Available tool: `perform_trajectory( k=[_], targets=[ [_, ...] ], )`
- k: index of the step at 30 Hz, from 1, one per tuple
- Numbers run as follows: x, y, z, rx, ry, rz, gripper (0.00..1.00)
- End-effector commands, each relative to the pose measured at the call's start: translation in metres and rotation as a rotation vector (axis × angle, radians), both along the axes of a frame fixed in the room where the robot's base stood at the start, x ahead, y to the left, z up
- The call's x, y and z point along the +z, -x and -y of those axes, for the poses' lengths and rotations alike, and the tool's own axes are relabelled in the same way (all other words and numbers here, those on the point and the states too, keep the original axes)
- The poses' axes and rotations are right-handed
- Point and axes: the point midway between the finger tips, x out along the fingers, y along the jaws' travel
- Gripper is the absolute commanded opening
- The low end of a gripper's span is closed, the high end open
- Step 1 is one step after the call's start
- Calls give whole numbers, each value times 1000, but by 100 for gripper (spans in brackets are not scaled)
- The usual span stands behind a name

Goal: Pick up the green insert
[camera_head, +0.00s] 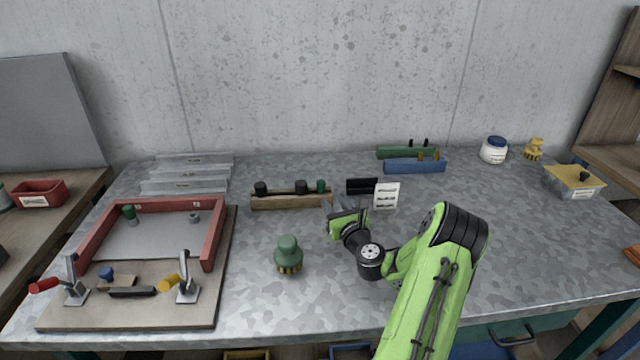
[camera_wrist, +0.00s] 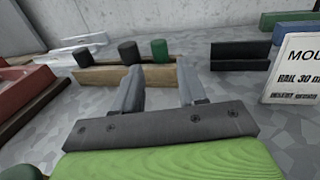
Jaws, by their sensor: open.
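A dark green cylindrical insert (camera_head: 321,186) stands at the right end of a wooden rack (camera_head: 290,203), with two black inserts to its left. In the wrist view the green insert (camera_wrist: 159,50) rises from the rack (camera_wrist: 98,76), ahead of my gripper and between the lines of its fingers. My gripper (camera_head: 334,207) is close in front of the rack's right end. In the wrist view my gripper (camera_wrist: 160,80) has its two grey fingers apart, with nothing held between them. Another green cylinder (camera_head: 129,212) stands in the red-walled frame at left.
A black holder (camera_head: 362,186) and a white sign card (camera_head: 386,195) stand just right of the rack. A green knobbed tool (camera_head: 288,255) stands in front. The red-walled frame (camera_head: 208,240) with clamps fills the left.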

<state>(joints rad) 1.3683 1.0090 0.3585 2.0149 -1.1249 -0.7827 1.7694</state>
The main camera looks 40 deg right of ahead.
Motion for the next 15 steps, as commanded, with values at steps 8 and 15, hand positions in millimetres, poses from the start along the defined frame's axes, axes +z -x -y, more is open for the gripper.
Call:
perform_trajectory(
  k=[8,15],
  targets=[
    [1,-40,17,1,2,1,42],
    [0,-78,33,1,1,0,42]
  ],
)
